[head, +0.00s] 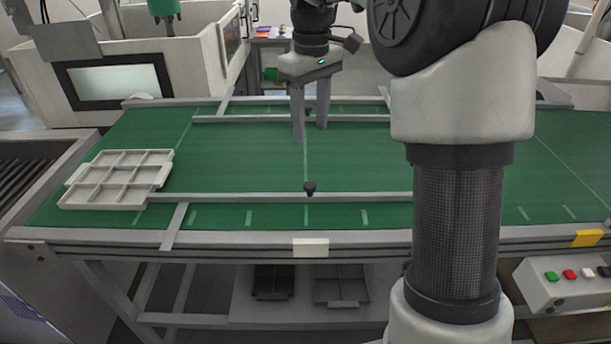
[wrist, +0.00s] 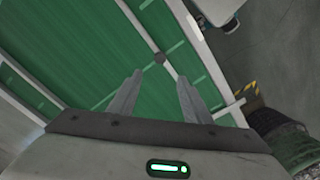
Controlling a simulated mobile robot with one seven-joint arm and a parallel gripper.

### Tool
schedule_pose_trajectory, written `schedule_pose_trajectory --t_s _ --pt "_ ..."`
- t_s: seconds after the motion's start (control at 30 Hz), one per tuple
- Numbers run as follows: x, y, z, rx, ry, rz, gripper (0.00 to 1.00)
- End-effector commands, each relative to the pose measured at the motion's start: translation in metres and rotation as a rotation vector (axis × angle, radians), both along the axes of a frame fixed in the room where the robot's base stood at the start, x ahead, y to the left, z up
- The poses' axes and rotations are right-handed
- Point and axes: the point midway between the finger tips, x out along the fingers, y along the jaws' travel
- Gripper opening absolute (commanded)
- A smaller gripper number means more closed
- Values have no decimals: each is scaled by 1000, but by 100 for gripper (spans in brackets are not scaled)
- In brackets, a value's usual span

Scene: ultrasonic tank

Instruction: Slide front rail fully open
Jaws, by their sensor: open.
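The front rail (head: 250,197) is a grey bar across the near part of the green belt. A black knob (head: 310,187) stands upright on it. My gripper (head: 310,134) is open and empty, fingers pointing down, over the belt beyond the front rail and close to the back rail (head: 240,119). The back rail's own dark knob is partly hidden by the fingers. In the wrist view my gripper (wrist: 159,77) is open, with a dark knob (wrist: 160,58) on a grey rail just past the fingertips; I cannot tell which rail this is. My arm hides the front rail's right part.
A grey compartment tray (head: 118,180) lies at the belt's left, close to the front rail's left end. The table's near edge (head: 230,237) carries a white label. A button box (head: 566,283) is at the lower right. The belt between the rails is clear.

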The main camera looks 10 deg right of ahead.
Motion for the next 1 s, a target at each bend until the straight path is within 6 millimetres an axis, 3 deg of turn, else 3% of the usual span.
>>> schedule_pose_trajectory --t_s 0.4,0.6,0.8,1.0 --pt "-1 0 -94 -1 4 -1 45" --pt "-1 0 -131 1 3 -1 45" --pt "-1 0 -150 0 0 -2 45" --pt "-1 0 -155 0 0 -2 45"
